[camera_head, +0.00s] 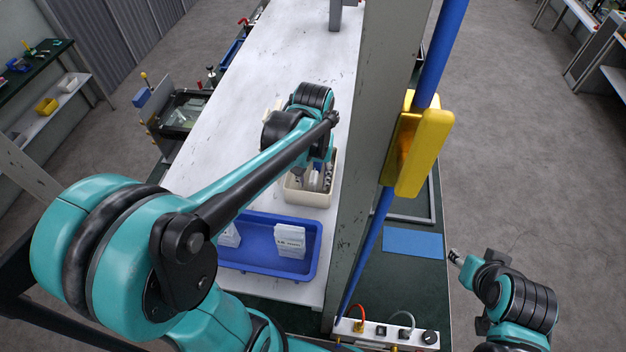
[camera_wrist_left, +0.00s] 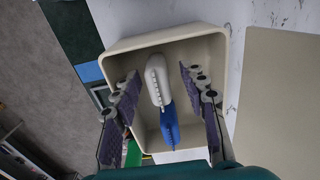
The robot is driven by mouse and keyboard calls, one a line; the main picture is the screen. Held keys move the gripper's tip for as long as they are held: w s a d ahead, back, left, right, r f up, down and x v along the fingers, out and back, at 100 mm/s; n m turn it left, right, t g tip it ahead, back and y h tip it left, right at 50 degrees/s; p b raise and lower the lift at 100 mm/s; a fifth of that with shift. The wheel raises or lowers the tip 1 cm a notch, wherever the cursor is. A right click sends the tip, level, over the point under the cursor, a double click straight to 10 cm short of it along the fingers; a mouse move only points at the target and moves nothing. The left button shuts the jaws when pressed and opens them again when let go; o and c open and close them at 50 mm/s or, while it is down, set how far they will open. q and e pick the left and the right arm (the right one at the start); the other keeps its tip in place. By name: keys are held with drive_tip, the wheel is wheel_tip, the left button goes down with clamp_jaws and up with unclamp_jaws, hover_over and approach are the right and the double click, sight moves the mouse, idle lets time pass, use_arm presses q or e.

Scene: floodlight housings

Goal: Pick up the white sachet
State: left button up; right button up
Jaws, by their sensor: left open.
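The white sachet (camera_wrist_left: 157,80) lies inside a cream box (camera_wrist_left: 222,75), seen in the left wrist view. A blue item (camera_wrist_left: 169,126) lies against its lower end. My left gripper (camera_wrist_left: 160,108) is open, its two fingers apart on either side of the sachet and the blue item, with neither finger visibly touching them. In the head view my left gripper (camera_head: 318,176) points down at the cream box (camera_head: 308,198), and my arm hides much of the box. My right gripper (camera_head: 456,258) is at the lower right, away from the box; its fingers are too small to judge.
A blue tray (camera_head: 262,275) with white labelled packs (camera_head: 290,241) stands in front of the box on the white table (camera_head: 290,55). A grey post (camera_head: 372,130) with a yellow part (camera_head: 425,150) rises right of the box. A green item (camera_wrist_left: 133,153) shows low in the wrist view.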

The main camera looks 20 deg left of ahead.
use_arm(q)
drive_tip(key=shift+d, duration=0.1)
drive_tip(key=shift+c, duration=0.9)
clamp_jaws()
drive_tip(key=shift+r, duration=0.1)
